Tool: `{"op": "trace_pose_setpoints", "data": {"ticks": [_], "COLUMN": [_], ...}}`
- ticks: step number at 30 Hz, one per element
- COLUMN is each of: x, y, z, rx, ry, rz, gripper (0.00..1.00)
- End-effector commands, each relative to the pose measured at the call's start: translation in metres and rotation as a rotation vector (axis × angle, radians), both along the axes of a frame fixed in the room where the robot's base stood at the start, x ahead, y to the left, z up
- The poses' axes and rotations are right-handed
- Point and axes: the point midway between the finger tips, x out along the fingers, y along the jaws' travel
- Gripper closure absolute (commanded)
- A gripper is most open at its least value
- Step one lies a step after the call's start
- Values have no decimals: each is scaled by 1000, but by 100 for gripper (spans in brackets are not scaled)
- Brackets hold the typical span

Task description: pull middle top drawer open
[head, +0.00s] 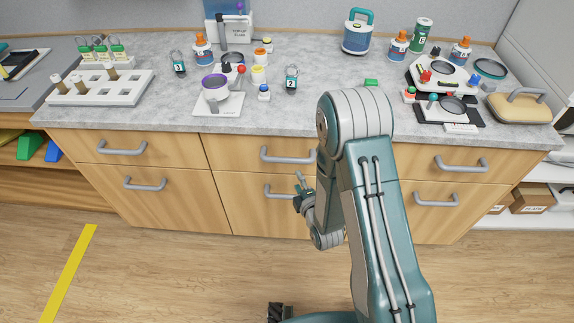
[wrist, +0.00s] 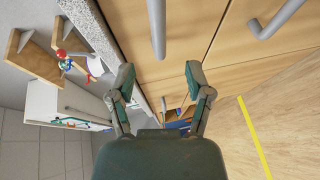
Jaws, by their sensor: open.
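The middle top drawer (head: 240,152) is shut, its front flush with its neighbours. Its grey bar handle (head: 288,155) is partly hidden at the right by my arm. My gripper (head: 304,183) is open and empty, in front of the cabinet, below and right of that handle and apart from it. In the wrist view my gripper (wrist: 159,75) has its fingers spread wide. A grey upper-row handle (wrist: 157,28) shows past the fingertips, between their lines; I cannot tell which drawer it belongs to.
The lower middle handle (head: 279,191) is close to my gripper. The grey countertop (head: 330,70) overhangs the drawers and carries bottles, a white rack (head: 100,88) and devices. The wooden floor in front is clear, with a yellow stripe (head: 68,265) at the left.

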Motion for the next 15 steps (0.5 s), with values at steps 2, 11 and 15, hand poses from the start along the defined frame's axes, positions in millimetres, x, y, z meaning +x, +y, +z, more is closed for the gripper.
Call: {"op": "trace_pose_setpoints", "data": {"ticks": [2,11,15], "x": [7,56,78], "y": [3,22,30], "z": [-1,-10,-14], "rx": [0,2,3], "ry": [-2,-2,-1], "rz": [1,0,-1], "gripper": [35,35,35]}}
